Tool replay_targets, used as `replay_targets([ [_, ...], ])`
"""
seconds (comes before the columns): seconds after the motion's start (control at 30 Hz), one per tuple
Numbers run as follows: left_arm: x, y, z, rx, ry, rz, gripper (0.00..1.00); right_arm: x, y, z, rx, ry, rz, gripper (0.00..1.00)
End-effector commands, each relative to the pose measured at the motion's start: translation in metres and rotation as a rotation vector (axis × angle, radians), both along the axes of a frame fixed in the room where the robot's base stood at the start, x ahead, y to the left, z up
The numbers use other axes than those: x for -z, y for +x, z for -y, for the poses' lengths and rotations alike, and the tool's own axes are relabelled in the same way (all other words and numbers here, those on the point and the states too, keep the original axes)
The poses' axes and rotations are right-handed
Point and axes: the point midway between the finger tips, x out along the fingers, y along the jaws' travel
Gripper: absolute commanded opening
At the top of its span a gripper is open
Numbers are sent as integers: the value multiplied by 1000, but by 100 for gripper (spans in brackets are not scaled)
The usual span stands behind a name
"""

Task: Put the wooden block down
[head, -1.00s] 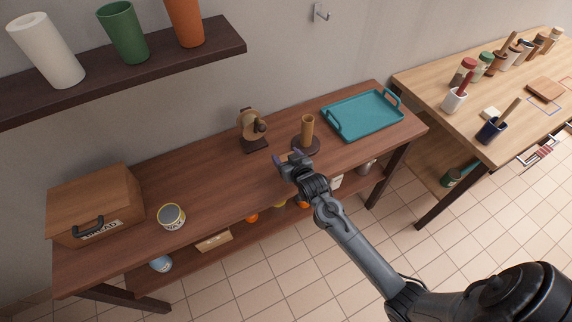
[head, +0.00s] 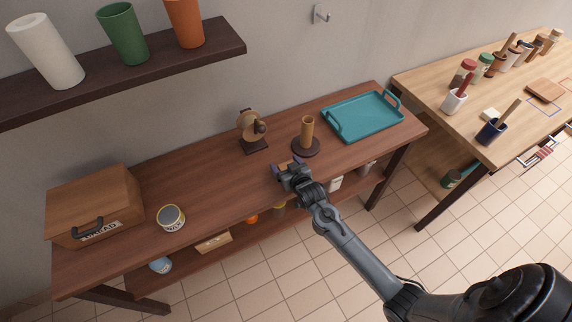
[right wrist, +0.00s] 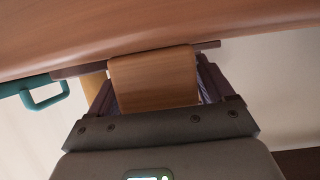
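The wooden block (right wrist: 155,80) is a plain brown piece between the two fingers of my right gripper (right wrist: 158,85) in the right wrist view. The fingers lie against its sides, and the gripper is shut on it. In the head view, my right gripper (head: 287,167) is over the front part of the dark brown table (head: 210,184), in front of the round-based wooden post (head: 307,132). Only a little of the block shows there. I cannot tell whether it touches the tabletop. My left gripper is not in view.
A teal tray (head: 365,117) lies at the table's right end. A brown disc on a stand (head: 252,130) is behind the gripper to the left. A wax tin (head: 171,217) and a bread box (head: 96,206) are farther left. The tabletop between tin and gripper is clear.

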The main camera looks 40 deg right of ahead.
Motion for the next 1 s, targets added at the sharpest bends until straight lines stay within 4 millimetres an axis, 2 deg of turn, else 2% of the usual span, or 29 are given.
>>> replay_targets([
  [0.03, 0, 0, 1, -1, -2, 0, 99, 0, 0, 0, 0, 0, 0, 89],
  [0.07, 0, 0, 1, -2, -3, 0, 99, 0, 0, 0, 0, 0, 0, 93],
  [0.37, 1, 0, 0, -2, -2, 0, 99, 1, 0, 0, 0, 0, -1, 93],
  [0.57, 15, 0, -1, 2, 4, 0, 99, 4, 0, 0, 0, 0, 1, 93],
  [0.8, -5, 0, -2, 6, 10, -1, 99, -18, -38, -9, 0, 0, -3, 93],
  [1.0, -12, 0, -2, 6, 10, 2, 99, -31, -70, -17, 0, 1, -2, 93],
])
